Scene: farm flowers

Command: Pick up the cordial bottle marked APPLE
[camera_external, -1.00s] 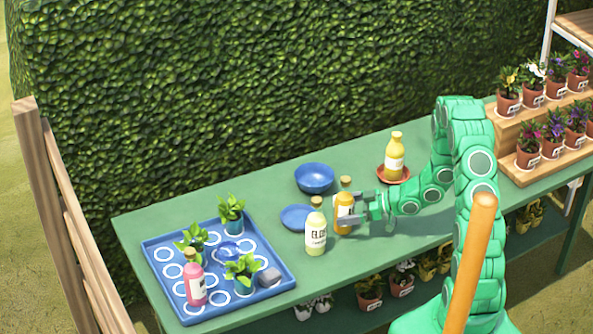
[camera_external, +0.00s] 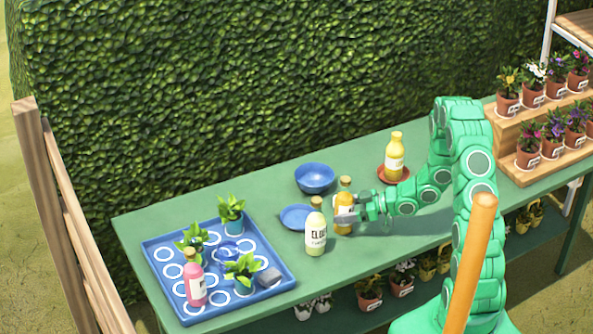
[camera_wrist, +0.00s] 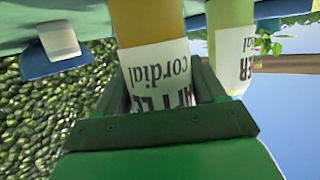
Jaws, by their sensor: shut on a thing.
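The amber-orange bottle (camera_external: 344,197) stands upright on the green table with a cork on top. In the wrist view its white label (camera_wrist: 157,72) reads "cordial" and, partly covered, what looks like APPLE. My gripper (camera_external: 349,217) reaches in from the right and is shut on this bottle, with a finger on each side. In the wrist view the bottle sits between my gripper's fingers (camera_wrist: 160,92). A pale yellow-green bottle (camera_external: 316,235) stands close in front and to the left; its label ends in "ER cordial" in the wrist view (camera_wrist: 235,55).
A yellow bottle (camera_external: 394,150) stands on a terracotta saucer (camera_external: 381,175) behind. A blue bowl (camera_external: 314,177) and blue plate (camera_external: 294,217) lie to the left. A blue tray (camera_external: 163,297) holds plants and a pink bottle (camera_external: 194,285). Potted flowers (camera_external: 528,150) stand at right.

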